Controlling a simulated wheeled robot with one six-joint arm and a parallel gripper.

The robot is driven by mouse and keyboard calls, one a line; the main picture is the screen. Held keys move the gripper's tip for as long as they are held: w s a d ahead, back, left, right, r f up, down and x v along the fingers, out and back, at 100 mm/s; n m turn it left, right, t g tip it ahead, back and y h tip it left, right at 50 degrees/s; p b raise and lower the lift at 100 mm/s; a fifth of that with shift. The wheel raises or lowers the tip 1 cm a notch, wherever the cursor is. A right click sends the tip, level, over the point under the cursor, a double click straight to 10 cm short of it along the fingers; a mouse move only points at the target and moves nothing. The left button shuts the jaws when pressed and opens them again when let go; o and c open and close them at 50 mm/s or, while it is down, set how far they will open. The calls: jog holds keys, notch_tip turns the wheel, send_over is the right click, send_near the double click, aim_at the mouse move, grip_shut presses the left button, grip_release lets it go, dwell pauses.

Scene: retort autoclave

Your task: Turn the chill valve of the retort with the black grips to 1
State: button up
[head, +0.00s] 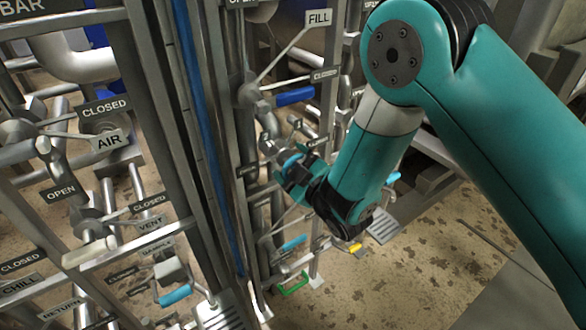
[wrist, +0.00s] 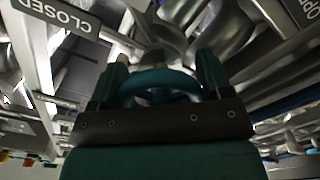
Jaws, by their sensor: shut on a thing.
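My gripper (head: 286,168) reaches down among the pipes and levers of the middle retort rack. It is shut on a blue-teal curved handle (wrist: 160,82), which lies between the two fingers in the wrist view. A bit of light blue also shows at the fingertips in the head view. The wrist view has a CLOSED label (wrist: 57,15) at top left and an OPEN label (wrist: 308,12) at top right, both turned over. The valve's own name plate is not readable, and I cannot make out black grips.
A FILL lever with a dark blue grip (head: 295,96) is above my gripper. Light blue grips (head: 292,243) and a green handle (head: 293,284) sit lower. A steel post with a blue strip (head: 205,140) stands left. A CHILL plate (head: 22,285) is on the left rack. Floor (head: 440,240) is open at right.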

jog(key=shift+f+n, duration=0.1)
jog(key=shift+n, duration=0.2)
jog(key=o, duration=0.9)
jog(key=shift+s, duration=0.1)
